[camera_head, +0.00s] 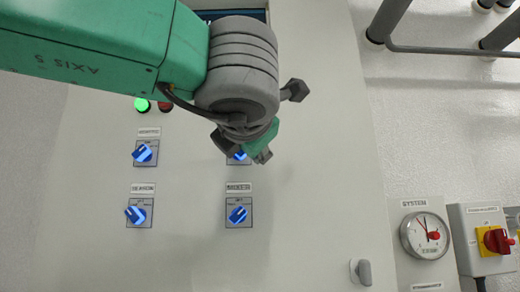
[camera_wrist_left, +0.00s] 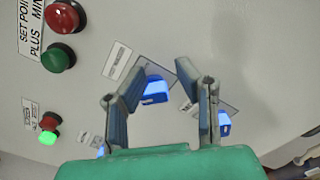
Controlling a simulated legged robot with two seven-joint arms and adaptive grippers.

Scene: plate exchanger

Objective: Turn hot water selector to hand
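Blue-lit rotary selectors sit on the pale cabinet front: upper left (camera_head: 143,153), lower left (camera_head: 135,214), upper right (camera_head: 240,155) and lower right (camera_head: 238,214). Their labels are too small to read surely, so I cannot tell which is the hot water one. My left gripper (camera_head: 250,152) is at the upper right selector and partly covers it, with its label hidden. In the left wrist view the left gripper (camera_wrist_left: 157,95) is open, with a blue selector knob (camera_wrist_left: 154,91) between its spread fingers. Contact is not visible. My right gripper is not in view.
Another selector (camera_wrist_left: 223,124) shows beside the right finger. Red (camera_wrist_left: 62,18) and green (camera_wrist_left: 58,57) buttons are at the wrist view's left. A gauge (camera_head: 426,236), a red rotary switch (camera_head: 496,240) and a door latch (camera_head: 361,271) are at the lower right of the head view.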

